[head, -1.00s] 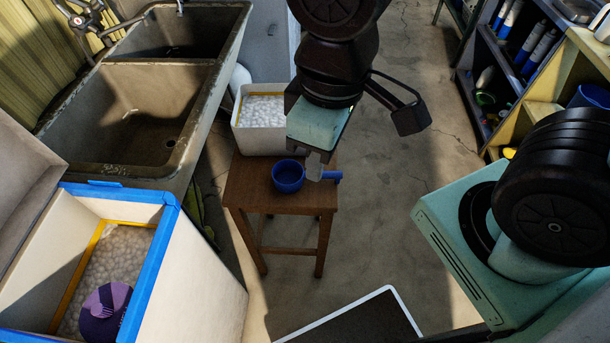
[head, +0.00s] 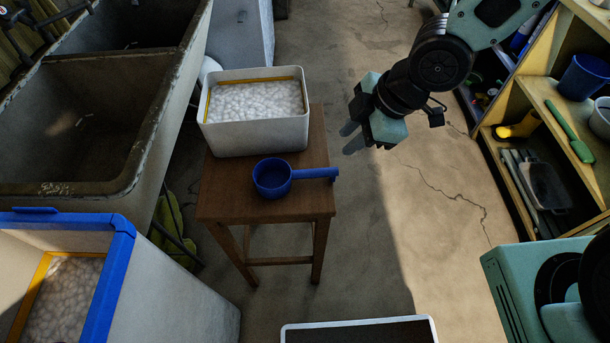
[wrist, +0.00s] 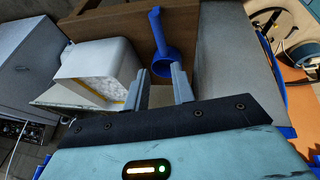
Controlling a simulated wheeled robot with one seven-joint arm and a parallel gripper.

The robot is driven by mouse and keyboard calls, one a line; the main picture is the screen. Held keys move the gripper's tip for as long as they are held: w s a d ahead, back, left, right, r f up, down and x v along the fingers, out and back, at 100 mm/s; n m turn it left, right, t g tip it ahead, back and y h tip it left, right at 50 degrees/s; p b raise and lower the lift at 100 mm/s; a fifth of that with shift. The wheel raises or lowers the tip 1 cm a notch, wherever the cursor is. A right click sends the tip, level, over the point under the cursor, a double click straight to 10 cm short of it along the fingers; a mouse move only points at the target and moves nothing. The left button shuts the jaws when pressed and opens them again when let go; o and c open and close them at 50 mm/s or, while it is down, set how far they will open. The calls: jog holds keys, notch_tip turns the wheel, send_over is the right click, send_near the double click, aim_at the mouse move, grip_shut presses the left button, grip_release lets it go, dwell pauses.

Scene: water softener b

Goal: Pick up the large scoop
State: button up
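A blue scoop (head: 271,178) with a round cup and a straight handle lies on a wooden stool (head: 222,200). Its handle points right and reaches the stool's right edge. My gripper (head: 349,139) is in the air to the right of the stool, apart from the scoop and empty. In the wrist view, the two grey fingers (wrist: 162,84) stand apart, with the blue scoop (wrist: 168,60) beyond them. Nothing hides the scoop in the head view.
A white tub (head: 262,138) of pale pellets stands on the stool behind the scoop. A stone sink (head: 70,150) and a blue-rimmed bin (head: 120,240) are at left. Shelves (head: 540,95) stand at right, with a green scoop (head: 568,130). Floor between stool and shelves is clear.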

jog(key=b, duration=0.4)
send_near(315, 171)
jog(key=x, duration=0.4)
jog(key=shift+a+f, duration=0.1)
jog(key=shift+f, duration=0.2)
jog(key=shift+x, duration=3.25)
grip_shut()
